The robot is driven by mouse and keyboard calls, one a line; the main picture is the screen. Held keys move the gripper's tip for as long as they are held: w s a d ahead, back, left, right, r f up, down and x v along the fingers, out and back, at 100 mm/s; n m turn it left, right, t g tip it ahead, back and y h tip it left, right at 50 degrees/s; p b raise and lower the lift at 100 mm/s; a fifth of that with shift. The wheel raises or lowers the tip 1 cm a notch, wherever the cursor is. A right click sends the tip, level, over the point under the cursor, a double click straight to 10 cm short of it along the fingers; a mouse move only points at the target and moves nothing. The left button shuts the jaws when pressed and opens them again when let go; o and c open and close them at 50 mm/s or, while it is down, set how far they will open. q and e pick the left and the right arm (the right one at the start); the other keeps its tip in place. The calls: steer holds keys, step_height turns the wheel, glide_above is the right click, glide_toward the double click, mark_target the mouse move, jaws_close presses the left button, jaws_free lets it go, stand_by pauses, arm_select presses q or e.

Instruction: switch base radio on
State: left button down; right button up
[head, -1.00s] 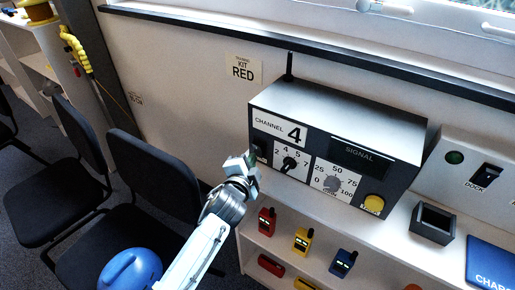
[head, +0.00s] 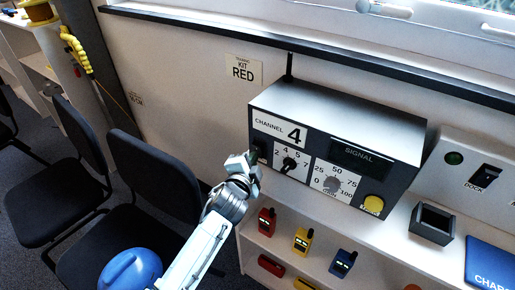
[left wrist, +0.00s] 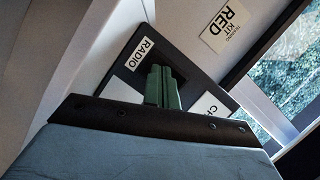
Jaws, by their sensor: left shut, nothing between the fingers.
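The base radio (head: 345,108) is a grey box with a dark front panel on a white shelf unit. Its front has a "CHANNEL 4" label, a channel knob (head: 289,164), a gain knob (head: 331,185), a dark "SIGNAL" window (head: 361,155) and a yellow button (head: 373,204). My left gripper (head: 253,159) is shut and empty, its tips at the left end of the panel. In the left wrist view its green fingers (left wrist: 162,86) are over the panel beside the "RADIO" label (left wrist: 140,54). They hide most of the switch area; contact is unclear. My right gripper is not in view.
Red (head: 266,221), yellow (head: 302,240) and blue (head: 343,262) handsets stand on the shelf below. A dock switch (head: 486,176), an open dark box (head: 432,222) and a blue pad (head: 491,262) are at right. Black chairs (head: 150,175) stand at left.

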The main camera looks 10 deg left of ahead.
arm_select(q)
steer(key=shift+w+d+r, duration=0.1)
steer(key=shift+w+r, duration=0.15)
steer(key=shift+r, duration=0.05)
stand_by(0.6)
steer(key=shift+w+d+r, duration=0.15)
steer(key=shift+w+r, duration=0.05)
steer(key=shift+r, duration=0.35)
stand_by(0.6)
steer(key=shift+s+f, duration=0.3)
steer(key=shift+f, duration=0.35)
steer(key=shift+s+a+f, duration=0.1)
steer(key=shift+a, duration=0.1)
steer(key=shift+s+f, duration=0.2)
steer(key=shift+s+a+f, duration=0.25)
steer(key=shift+s+f, duration=0.15)
steer(key=shift+s, duration=0.2)
steer(key=shift+s+a+f, duration=0.25)
steer(key=shift+s+f, duration=0.1)
steer(key=shift+s, duration=0.3)
steer(key=shift+s+a+f, duration=0.25)
steer(key=shift+s+f, duration=0.15)
steer(key=shift+s, duration=0.2)
